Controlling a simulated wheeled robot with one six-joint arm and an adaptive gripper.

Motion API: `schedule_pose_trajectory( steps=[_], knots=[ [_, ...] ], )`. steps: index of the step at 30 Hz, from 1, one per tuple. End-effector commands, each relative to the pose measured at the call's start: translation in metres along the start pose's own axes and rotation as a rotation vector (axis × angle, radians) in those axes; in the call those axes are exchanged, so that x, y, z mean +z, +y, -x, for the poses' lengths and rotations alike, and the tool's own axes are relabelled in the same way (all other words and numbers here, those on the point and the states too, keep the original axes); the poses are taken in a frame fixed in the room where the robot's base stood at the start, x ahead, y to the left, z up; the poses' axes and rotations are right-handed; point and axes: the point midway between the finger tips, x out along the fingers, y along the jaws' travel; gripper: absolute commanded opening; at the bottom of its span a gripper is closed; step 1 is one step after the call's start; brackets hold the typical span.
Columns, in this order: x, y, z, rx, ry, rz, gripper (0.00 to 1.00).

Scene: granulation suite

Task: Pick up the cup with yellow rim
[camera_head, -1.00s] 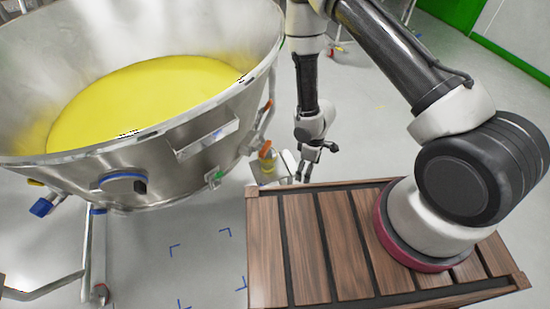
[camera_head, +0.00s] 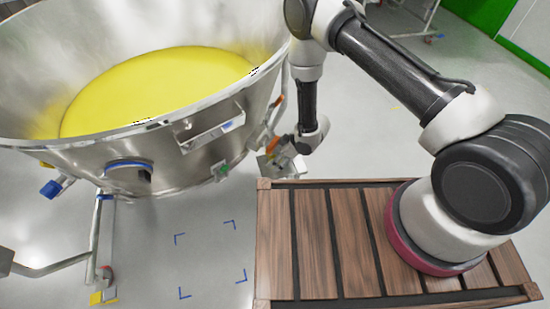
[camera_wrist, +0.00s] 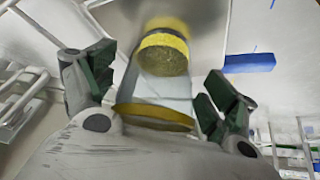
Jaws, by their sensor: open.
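The cup with a yellow rim (camera_wrist: 155,92) shows in the wrist view between the two fingers of my gripper (camera_wrist: 157,75). Its body looks pale and see-through, with a yellow band at its near end and granular yellow at its far end. My gripper is open, with its dark green finger pads apart on the left and right of the cup. There is a gap on each side, and I see no grip on it. In the head view my gripper (camera_head: 287,147) is beside the steel bowl, partly hidden by my arm; the cup cannot be made out clearly there.
A large steel bowl (camera_head: 205,160) of yellow material (camera_head: 150,90) stands at the left, close to my gripper. A small light stand (camera_head: 268,168) is beneath the gripper. Blue corner marks (camera_head: 210,240) lie on clear floor at the bottom.

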Motion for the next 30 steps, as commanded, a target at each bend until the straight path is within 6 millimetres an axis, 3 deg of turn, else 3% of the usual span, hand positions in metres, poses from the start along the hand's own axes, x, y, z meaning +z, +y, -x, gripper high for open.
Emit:
schedule_pose_trajectory(
  steps=[9, 17, 30],
  knots=[
    [0.0003, -0.0001, -0.0067, 0.0, -0.001, 0.0, 0.84],
    [0.0004, -0.0001, -0.0065, 0.0, -0.001, -0.001, 0.38],
    [-0.0004, 0.0007, -0.0065, 0.0, -0.001, -0.001, 0.33]
  ],
)
